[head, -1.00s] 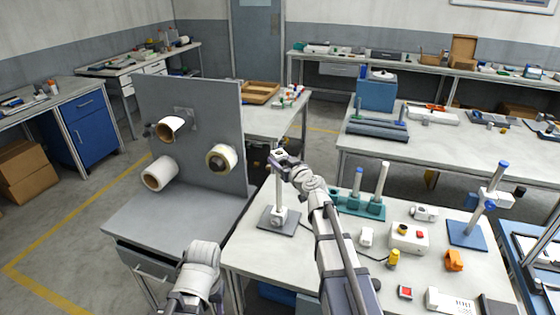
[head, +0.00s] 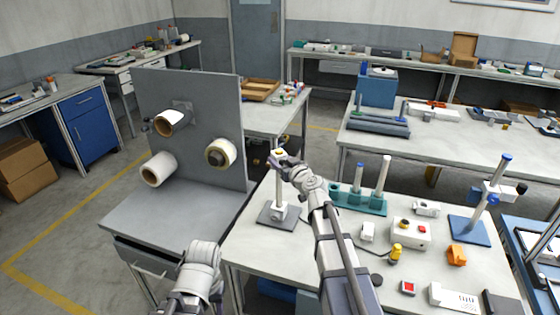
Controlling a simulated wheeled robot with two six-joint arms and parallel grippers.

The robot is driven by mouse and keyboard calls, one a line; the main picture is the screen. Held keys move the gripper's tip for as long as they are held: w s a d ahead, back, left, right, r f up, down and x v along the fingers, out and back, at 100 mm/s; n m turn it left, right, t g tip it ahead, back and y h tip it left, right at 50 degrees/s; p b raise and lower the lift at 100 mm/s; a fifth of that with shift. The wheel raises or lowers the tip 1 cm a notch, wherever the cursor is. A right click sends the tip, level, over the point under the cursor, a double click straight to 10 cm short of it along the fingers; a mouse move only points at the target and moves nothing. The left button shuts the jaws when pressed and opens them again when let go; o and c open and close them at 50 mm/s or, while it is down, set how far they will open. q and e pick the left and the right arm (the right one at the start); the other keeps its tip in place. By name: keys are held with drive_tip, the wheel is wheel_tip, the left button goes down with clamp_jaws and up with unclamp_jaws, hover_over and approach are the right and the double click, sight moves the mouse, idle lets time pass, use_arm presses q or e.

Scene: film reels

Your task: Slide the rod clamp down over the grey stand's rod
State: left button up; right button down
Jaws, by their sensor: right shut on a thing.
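The grey stand (head: 267,218) is on the front bench's left side, its pale rod (head: 279,189) upright with a white block low on it. My right gripper (head: 281,160) is at the rod's upper end, shut on the small rod clamp (head: 275,156). The clamp is over the rod's top and looks level; the gripper partly hides it. A small yellowish spot shows at its top. I cannot tell how far the rod passes through it.
A grey upright panel (head: 215,110) with several white rolls stands left of the bench. A teal rack (head: 350,203) with upright posts is close right of my right gripper. A blue-based stand (head: 468,231) and small boxes are further right.

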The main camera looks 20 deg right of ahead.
drive_tip(key=b, duration=0.5)
hover_over(280, 204)
drive_tip(key=shift+w+f, duration=0.2)
drive_tip(key=shift+f, duration=2.25)
drive_tip(key=shift+f, duration=0.1)
drive_tip(key=shift+f+b, duration=2.35)
drive_tip(key=shift+f, duration=0.05)
drive_tip(key=shift+f, duration=0.1)
drive_tip(key=shift+f+b, duration=2.4)
drive_tip(key=shift+b, duration=0.1)
drive_tip(key=shift+f+b, duration=2.4)
drive_tip(key=shift+c, duration=0.8)
unclamp_jaws()
